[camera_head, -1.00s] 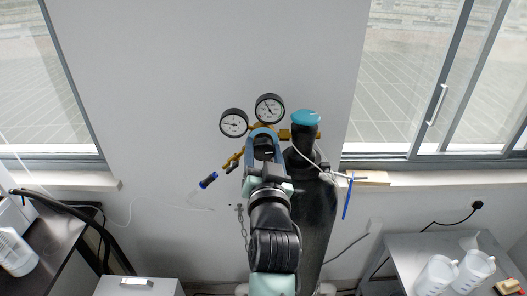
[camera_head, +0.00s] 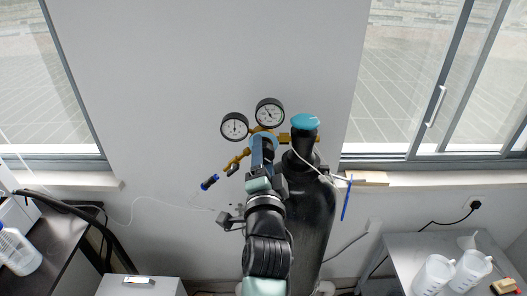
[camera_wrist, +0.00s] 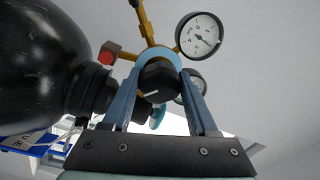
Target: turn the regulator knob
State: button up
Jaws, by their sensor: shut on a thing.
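The regulator knob (camera_wrist: 158,82) is black with a white mark, in the middle of the wrist view. My gripper (camera_wrist: 158,90) has its blue fingers on both sides of it and is shut on it. In the head view my gripper (camera_head: 263,146) reaches the regulator from below and hides the knob. The brass regulator (camera_head: 262,130) carries two round white gauges, a left one (camera_head: 234,127) and a right one (camera_head: 270,112). It joins the black gas cylinder (camera_head: 312,215), which has a cyan valve handle (camera_head: 305,122) on top.
Benches stand at both sides, the right one (camera_head: 400,255) holding white jugs (camera_head: 433,274).

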jog(key=shift+m, duration=0.5)
jog(key=o, duration=1.4)
jog(key=shift+c, duration=0.2)
jog(key=s+b, duration=0.4)
jog(key=s, duration=0.9)
jog(key=shift+f, duration=0.4)
